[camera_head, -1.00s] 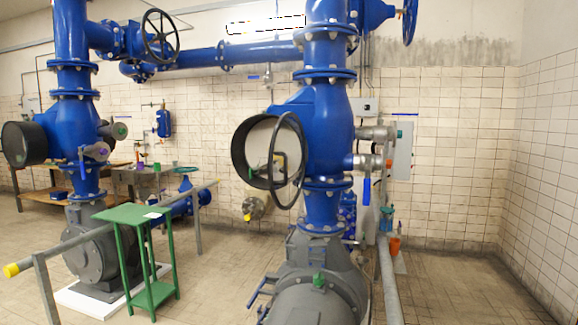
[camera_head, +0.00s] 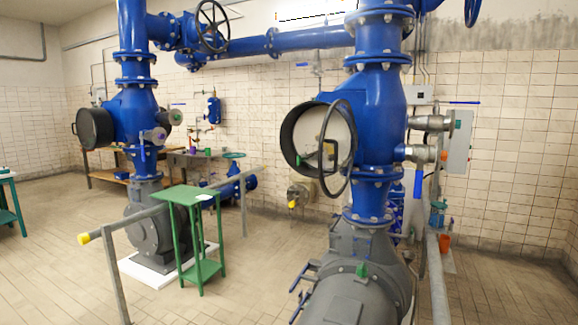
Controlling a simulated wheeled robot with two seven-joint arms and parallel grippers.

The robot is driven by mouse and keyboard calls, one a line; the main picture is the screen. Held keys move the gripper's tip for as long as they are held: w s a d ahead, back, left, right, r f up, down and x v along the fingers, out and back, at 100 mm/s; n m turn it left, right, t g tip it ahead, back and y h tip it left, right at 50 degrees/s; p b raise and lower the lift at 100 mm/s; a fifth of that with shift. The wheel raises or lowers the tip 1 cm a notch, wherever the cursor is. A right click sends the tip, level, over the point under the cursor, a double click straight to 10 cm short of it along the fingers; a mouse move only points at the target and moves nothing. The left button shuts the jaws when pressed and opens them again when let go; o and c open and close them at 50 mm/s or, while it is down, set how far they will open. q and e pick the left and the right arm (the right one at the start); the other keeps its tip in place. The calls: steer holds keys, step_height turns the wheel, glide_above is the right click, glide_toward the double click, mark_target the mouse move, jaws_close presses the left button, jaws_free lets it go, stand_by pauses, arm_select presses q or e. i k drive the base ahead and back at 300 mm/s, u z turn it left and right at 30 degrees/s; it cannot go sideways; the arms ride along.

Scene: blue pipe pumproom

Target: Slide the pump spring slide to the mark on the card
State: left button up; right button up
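I cannot pick out the pump spring slide for certain in the head view. A small white card-like piece (camera_head: 205,197) lies on the top of a green two-level stand (camera_head: 180,193) left of centre. Any mark on it is too small to see. Neither of my grippers is in view.
A large grey pump (camera_head: 355,285) with blue pipework fills the centre right. A teal-legged table (camera_head: 10,207) stands at the far left edge.

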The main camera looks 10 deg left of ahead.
mark_target(300, 158)
steer(key=k, duration=1.7)
steer(key=u, duration=1.65)
steer(key=i, duration=4.35)
steer(key=z, duration=1.6)
steer(key=i, duration=1)
steer(key=z, duration=0.05)
